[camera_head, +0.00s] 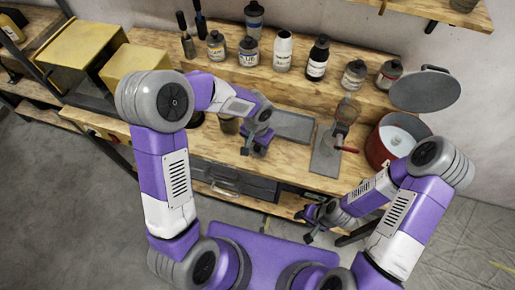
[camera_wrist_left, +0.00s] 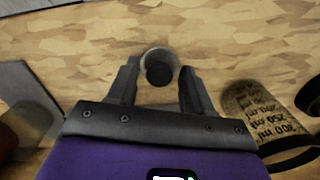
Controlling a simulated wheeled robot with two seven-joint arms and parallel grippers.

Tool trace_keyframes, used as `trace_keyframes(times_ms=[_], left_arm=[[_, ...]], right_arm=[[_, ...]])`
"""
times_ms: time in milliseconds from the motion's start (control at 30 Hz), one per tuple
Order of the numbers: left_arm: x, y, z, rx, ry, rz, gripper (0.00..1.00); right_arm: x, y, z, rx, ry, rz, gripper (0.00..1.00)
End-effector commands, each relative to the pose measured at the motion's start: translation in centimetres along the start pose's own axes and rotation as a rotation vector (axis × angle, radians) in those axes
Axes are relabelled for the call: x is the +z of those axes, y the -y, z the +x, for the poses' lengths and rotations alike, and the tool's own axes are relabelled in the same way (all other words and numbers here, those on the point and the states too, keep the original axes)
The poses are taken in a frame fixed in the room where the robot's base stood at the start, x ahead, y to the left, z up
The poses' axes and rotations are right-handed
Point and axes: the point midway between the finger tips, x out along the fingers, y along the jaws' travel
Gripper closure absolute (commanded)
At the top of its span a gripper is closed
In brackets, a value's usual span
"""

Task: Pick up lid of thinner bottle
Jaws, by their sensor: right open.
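In the left wrist view, a small round lid-like piece (camera_wrist_left: 158,67) with a dark centre and pale grey rim is on the wooden bench. My left gripper (camera_head: 246,150) is open over the bench. In the wrist view its two fingers (camera_wrist_left: 159,80) stand on either side of the round piece, with gaps between. In the head view this piece is hidden or too small to make out. I cannot tell which bottle on the shelf is the thinner bottle. My right gripper (camera_head: 312,222) is open and empty, low in front of the bench.
Several bottles, including a white one (camera_head: 283,52), stand on the raised shelf behind. A measuring cup (camera_wrist_left: 258,112) is right of the left gripper in the wrist view. A grey tray (camera_head: 292,126) and a red pot (camera_head: 376,152) are on the bench's right part.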

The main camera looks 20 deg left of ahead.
Motion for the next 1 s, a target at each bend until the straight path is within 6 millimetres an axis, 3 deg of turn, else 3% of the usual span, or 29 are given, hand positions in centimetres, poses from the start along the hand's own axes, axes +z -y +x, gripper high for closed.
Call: trace_keyframes(times_ms=[33, 300, 633, 1000], left_arm=[[0.0, 0.0, 0.0, 0.000, 0.000, 0.000, 0.58], [0.0, 0.0, 0.0, 0.000, 0.000, 0.000, 0.99], [-0.1, 0.1, -1.1, -0.001, -0.003, -0.001, 0.99], [-0.1, 0.0, -8.2, -0.001, -0.004, 0.001, 0.99]], right_arm=[[0.0, 0.0, 0.0, 0.000, 0.000, 0.000, 0.57], [0.0, 0.0, 0.0, 0.000, 0.000, 0.000, 0.57], [0.0, 0.1, -0.2, 0.000, 0.000, 0.000, 0.57], [0.1, 0.4, -1.1, 0.000, 0.000, 0.000, 0.57]])
